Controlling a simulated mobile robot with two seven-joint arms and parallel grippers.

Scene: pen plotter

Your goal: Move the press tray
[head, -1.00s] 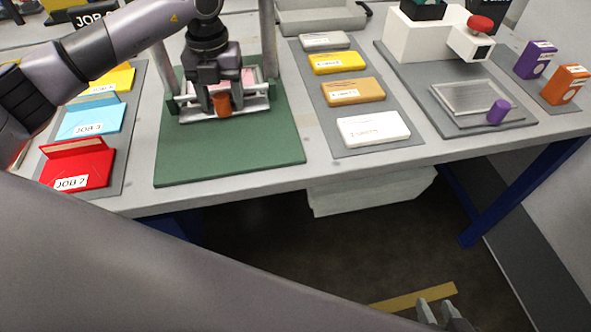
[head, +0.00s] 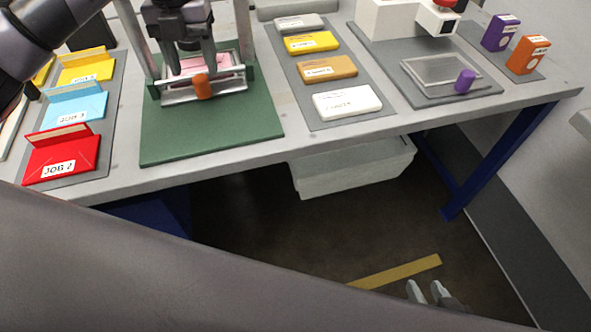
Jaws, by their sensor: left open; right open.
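A metal tray (head: 232,85) with an upright orange knob (head: 203,87) at its front sits between the posts of a press frame on a green mat (head: 212,130). Something pink lies inside it. My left gripper (head: 191,68) points down over the tray, open, just behind and above the orange knob; I cannot tell whether a finger touches it. The gripper hides part of the tray. A second, flat grey tray (head: 436,68) with a purple knob (head: 465,81) lies on a grey mat at the right. My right gripper (head: 427,291) is open and empty, low over the floor.
Red (head: 62,158), blue (head: 75,108) and yellow job folders stand left of the green mat. Labelled blocks, including a white one (head: 347,103), lie to its right. Purple and orange boxes (head: 528,54) are at far right. The mat's front is clear.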

